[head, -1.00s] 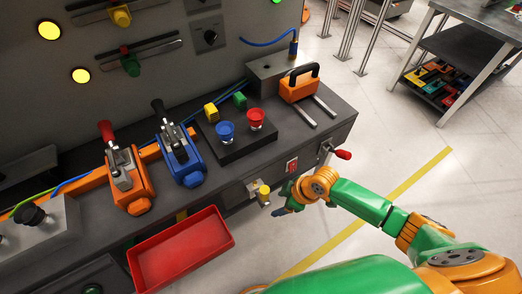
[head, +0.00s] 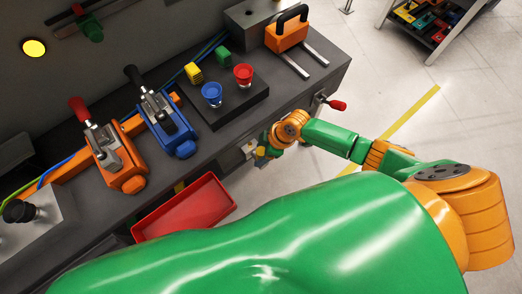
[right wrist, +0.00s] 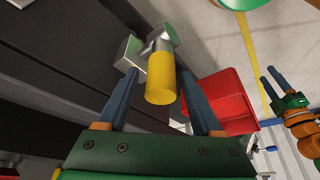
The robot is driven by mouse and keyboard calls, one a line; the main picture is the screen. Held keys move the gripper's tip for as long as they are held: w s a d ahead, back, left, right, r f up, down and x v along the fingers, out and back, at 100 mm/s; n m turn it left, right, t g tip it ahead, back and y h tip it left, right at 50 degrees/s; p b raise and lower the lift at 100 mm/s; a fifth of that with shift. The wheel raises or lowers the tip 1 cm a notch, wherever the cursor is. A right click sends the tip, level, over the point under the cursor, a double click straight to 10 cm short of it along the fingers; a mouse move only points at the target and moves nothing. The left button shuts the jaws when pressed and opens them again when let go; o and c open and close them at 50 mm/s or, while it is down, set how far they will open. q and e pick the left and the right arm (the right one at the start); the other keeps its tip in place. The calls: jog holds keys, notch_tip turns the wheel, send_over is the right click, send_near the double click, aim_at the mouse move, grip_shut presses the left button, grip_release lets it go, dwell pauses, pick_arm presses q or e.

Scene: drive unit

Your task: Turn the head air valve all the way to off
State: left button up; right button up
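A valve with a yellow cylindrical handle (right wrist: 160,80) on a metal body (right wrist: 160,38) sticks out from the bench front. In the head view its metal body (head: 249,148) is partly visible, and my right gripper hides much of the rest. My right gripper (head: 263,152) is at the bench front. In the right wrist view its two blue fingers are apart, one on each side of the yellow handle, with gaps showing. Another gripper, my left one (right wrist: 268,75), shows at the right of that view with its fingers apart, away from the valve.
A red tray (head: 188,208) hangs at the bench front, left of my right gripper. A red-tipped lever (head: 336,104) juts from the bench end. Orange (head: 121,172) and blue (head: 172,135) clamp-like units, and blue and red buttons, stand on the bench top.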

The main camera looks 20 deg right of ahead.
jog(key=shift+s, duration=0.1)
grip_shut()
dwell(1.1)
